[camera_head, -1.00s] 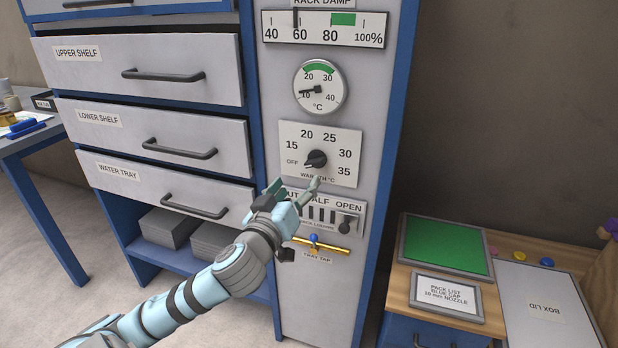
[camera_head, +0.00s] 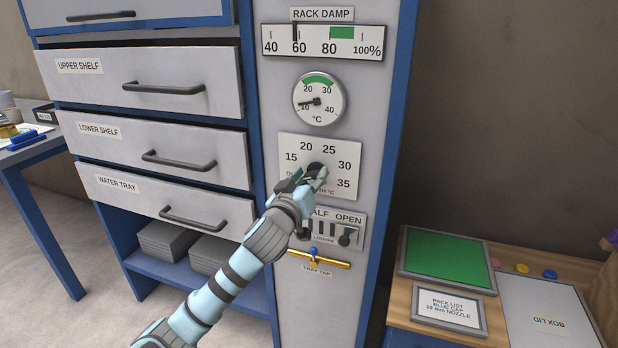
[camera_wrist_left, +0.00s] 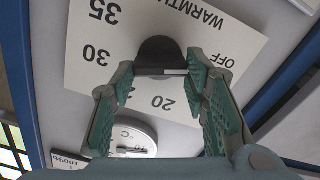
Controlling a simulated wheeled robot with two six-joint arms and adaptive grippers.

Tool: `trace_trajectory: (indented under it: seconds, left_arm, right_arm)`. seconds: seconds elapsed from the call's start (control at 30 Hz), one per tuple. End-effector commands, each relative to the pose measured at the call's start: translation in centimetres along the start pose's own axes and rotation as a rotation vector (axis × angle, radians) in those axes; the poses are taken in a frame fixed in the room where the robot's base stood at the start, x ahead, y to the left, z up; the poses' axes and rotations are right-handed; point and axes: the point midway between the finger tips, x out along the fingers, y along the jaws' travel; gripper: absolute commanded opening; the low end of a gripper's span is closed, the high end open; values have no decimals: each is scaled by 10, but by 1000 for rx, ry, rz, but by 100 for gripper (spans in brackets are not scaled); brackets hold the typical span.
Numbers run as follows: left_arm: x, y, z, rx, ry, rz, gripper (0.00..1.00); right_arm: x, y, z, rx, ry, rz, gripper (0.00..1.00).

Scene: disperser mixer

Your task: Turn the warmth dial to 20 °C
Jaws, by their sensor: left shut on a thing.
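The warmth dial is a dark round knob (camera_head: 315,167) on a white plate (camera_head: 347,149) marked OFF, 15, 20, 25, 30 and 35. My left gripper (camera_head: 310,180) is at the knob, and its fingers cover the plate's lower left, including most of OFF. In the left wrist view the knob (camera_wrist_left: 159,50) sits between the fingertips, one on each side, and the left gripper (camera_wrist_left: 160,75) is shut on it. I cannot read which mark the knob points to. My right gripper is not in view.
Above the plate, a round thermometer (camera_head: 320,98) has its needle near 10. A rack damp gauge (camera_head: 323,42) reads just under 60. Below are a louvre slider (camera_head: 346,236) and a brass tray tap (camera_head: 330,260). Drawers (camera_head: 150,150) stand left; a low wooden cabinet (camera_head: 394,306) stands right.

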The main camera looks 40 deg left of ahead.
Motion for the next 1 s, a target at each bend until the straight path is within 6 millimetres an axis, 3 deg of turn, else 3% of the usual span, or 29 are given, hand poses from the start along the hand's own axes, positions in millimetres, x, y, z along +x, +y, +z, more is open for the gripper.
trace_trajectory:
  seconds: [0.47, 0.77, 1.0]
  left_arm:
    - [0, 0, -2, 92, -3, -3, 14]
    - [0, 3, -3, 318, -5, -3, 14]
    - [0, 4, -2, 547, -5, -2, 14]
  right_arm:
    - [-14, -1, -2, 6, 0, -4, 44]
    - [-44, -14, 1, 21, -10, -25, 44]
    - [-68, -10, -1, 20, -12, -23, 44]
